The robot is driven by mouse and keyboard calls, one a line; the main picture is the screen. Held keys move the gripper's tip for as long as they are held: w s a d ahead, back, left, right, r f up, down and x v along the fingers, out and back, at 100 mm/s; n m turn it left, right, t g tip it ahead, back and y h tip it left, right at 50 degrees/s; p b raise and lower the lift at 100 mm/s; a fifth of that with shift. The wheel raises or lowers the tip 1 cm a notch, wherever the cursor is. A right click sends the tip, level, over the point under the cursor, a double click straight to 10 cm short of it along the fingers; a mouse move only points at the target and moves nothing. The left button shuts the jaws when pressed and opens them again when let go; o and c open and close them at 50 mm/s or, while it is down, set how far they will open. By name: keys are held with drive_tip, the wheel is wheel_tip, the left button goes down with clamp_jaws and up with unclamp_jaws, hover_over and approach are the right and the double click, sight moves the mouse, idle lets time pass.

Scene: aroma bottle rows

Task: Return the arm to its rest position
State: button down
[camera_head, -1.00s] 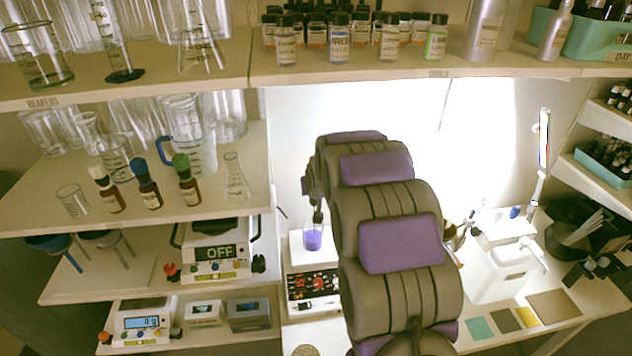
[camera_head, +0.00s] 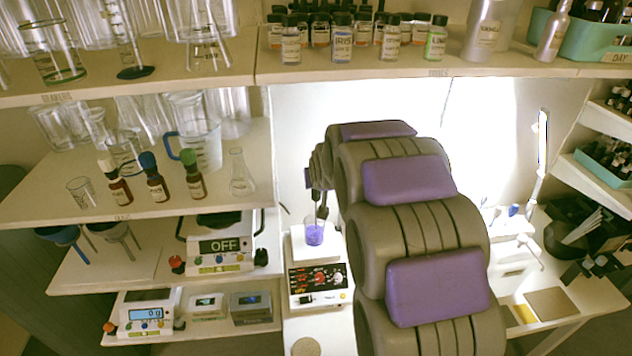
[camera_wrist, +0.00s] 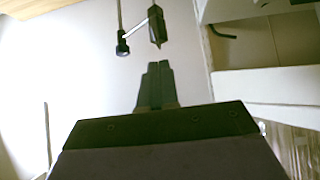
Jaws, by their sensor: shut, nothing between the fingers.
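My grey arm with purple pads (camera_head: 440,285) rises through the middle of the head view, bent up and away from me in front of the bright back wall. My gripper (camera_wrist: 158,65) shows in the wrist view with its dark fingers together and nothing between them. In the head view the far end of the arm is mostly hidden behind its own links. In the wrist view, a thin hanging rod (camera_wrist: 121,45) and a dark pointed piece (camera_wrist: 157,27) are beyond the fingertips, apparently apart from them.
A beaker of purple liquid (camera_head: 314,234) stands on the hotplate (camera_head: 318,283) left of the arm. Shelves with brown dropper bottles (camera_head: 155,180) are at left. Small bottles (camera_head: 341,40) line the upper shelf (camera_head: 400,67). A wooden board (camera_head: 552,302) lies at right.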

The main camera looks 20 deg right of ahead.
drive_tip(key=s+a+f+n+g+b, duration=0.1)
drive_tip(key=s+a, duration=0.4)
drive_tip(key=s, duration=1)
drive_tip(key=s+a+f+n+g+y+b, duration=0.1)
drive_tip(key=s+a+g, duration=0.4)
drive_tip(key=s, duration=1)
drive_tip(key=s+a+f+n+g+y+b, duration=0.1)
drive_tip(key=s+a, duration=0.5)
drive_tip(key=s, duration=0.9)
drive_tip(key=f+g+b, duration=0.1)
drive_tip(key=g+b, duration=0.1)
drive_tip(key=g, duration=0.1)
drive_tip(key=shift+s+f+b, duration=0.35)
drive_tip(key=shift+f, duration=0.05)
drive_tip(key=shift+d, duration=0.1)
